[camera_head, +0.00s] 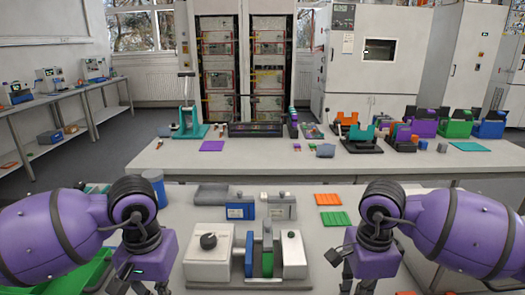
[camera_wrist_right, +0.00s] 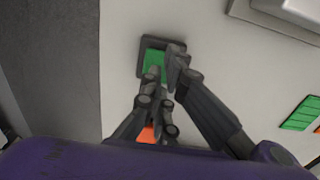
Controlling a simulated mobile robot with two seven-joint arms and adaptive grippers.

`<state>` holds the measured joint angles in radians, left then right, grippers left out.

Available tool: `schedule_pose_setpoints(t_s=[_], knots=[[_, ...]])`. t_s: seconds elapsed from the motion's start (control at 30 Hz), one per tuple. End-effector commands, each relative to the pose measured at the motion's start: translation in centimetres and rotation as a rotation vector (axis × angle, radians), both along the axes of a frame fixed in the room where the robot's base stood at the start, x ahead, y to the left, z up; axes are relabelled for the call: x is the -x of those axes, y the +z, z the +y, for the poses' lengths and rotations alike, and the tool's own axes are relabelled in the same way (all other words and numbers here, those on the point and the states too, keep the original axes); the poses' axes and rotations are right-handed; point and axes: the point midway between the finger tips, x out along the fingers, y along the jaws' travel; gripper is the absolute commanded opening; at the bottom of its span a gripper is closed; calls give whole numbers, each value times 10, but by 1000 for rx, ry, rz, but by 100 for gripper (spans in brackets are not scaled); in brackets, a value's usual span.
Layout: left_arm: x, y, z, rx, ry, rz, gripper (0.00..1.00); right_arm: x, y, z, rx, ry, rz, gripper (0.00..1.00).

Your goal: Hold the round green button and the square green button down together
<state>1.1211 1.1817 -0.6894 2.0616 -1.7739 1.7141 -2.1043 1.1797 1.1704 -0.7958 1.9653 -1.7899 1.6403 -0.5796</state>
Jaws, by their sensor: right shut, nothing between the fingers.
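In the right wrist view, the square green button (camera_wrist_right: 153,65) sits in a dark square frame on a pale surface. My right gripper (camera_wrist_right: 165,68) is shut and empty, its fingertips over the button's lower and right parts. I cannot tell whether they touch or press it. In the head view, my right gripper (camera_head: 359,286) points down at the bottom edge, right of the white device. My left gripper (camera_head: 150,288) points down left of that device; its fingertips are cut off by the frame. I cannot make out the round green button in either view.
A white device with a black knob (camera_head: 208,241) stands between my arms. A green tray (camera_head: 82,272) lies at the lower left. Orange (camera_head: 328,199) and green (camera_head: 335,218) ribbed pads lie behind my right gripper. A second bench (camera_head: 250,158) with equipment stands beyond.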

Motion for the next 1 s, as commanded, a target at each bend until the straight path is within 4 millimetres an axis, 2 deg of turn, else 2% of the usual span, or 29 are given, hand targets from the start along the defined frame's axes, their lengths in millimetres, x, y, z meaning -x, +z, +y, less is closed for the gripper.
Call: schedule_pose_setpoints(t_s=[0.57,1.0], knots=[[0,0,0,0,0,0,0,0,-21,0,0,-1,1,0],[0,0,0,0,0,0,0,1,-21,0,0,0,2,0]])
